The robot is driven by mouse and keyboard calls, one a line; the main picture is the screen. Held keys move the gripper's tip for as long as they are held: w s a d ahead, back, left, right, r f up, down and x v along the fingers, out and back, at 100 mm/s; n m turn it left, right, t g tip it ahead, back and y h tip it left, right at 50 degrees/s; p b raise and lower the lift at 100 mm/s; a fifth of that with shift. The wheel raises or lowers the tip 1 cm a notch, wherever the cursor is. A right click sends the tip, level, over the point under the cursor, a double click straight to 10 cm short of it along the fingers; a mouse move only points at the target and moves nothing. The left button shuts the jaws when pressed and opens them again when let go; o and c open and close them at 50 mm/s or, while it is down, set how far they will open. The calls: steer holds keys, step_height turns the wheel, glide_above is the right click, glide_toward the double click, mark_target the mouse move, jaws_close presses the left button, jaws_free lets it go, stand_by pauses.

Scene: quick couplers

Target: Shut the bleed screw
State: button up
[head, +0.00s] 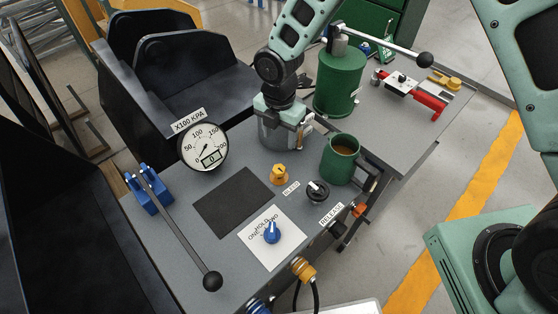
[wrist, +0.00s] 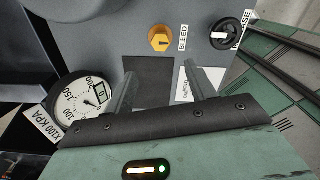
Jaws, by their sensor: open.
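The bleed screw is an orange-yellow knob (head: 279,174) on the grey bench panel (head: 180,260), beside a BLEED label. It also shows at the top of the wrist view (wrist: 160,39). My gripper (head: 284,140) is open and empty, behind the screw in the head view and apart from it. In the wrist view its two fingers (wrist: 160,72) are spread over the dark mat, with the screw beyond the tips. The screw's turned position cannot be told.
A green mug (head: 341,160) with brown drink and a black release knob (head: 317,192) stand right of the screw. The pressure gauge (head: 203,147) is left. A blue knob (head: 271,232) sits on a white card. The dark mat (head: 232,202) is bare. A green cylinder (head: 337,85) stands behind.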

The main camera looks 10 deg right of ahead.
mark_target(279, 168)
step_height(279, 168, down, 14)
steer(key=p, duration=0.3)
steer(key=shift+r, duration=0.25)
steer(key=c, duration=1)
